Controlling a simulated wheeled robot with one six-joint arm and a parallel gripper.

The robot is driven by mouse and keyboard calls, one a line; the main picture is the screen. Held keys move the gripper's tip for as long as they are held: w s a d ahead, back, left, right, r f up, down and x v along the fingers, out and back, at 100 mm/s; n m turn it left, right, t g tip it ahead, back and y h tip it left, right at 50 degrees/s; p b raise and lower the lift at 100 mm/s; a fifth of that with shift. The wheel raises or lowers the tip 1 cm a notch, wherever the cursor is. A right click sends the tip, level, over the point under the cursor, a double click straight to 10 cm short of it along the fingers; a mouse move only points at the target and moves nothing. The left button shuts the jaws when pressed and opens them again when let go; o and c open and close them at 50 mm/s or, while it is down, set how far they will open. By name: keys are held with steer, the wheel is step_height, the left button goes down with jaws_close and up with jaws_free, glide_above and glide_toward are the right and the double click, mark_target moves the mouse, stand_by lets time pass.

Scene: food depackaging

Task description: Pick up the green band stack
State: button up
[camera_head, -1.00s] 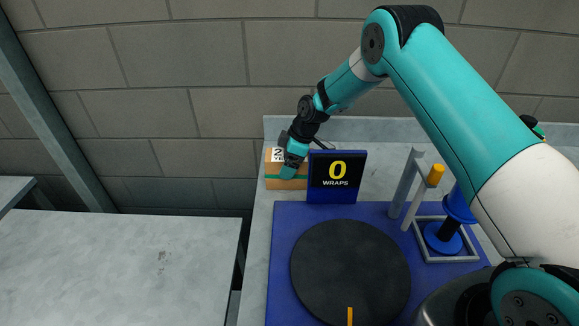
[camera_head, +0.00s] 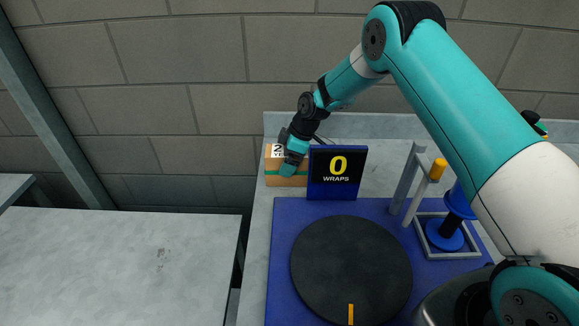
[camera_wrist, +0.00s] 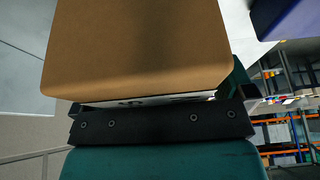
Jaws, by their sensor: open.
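The green band stack is a tan-brown cardboard block (camera_head: 271,166) with a thin green band round it and a white number label on its upper left. It sits on the grey counter behind and left of the wraps sign. My gripper (camera_head: 289,169) is at the front of the block, with its open teal fingers in front of it and hiding part of the label and band. In the wrist view a brown block (camera_wrist: 140,45) fills the middle close to the gripper's dark palm bar, with a white label edge beside the bar. The grip on the far side is hidden.
A blue sign reading 0 WRAPS (camera_head: 337,187) stands just right of the block. A black turntable (camera_head: 350,257) on a blue mat (camera_head: 283,285) is in front. A blue spool in a grey frame (camera_head: 445,254) stands at right. A bare table (camera_head: 120,260) is at left.

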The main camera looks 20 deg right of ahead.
steer(key=c, duration=1.2)
steer(key=shift+c, duration=0.2)
steer(key=shift+r, duration=0.2)
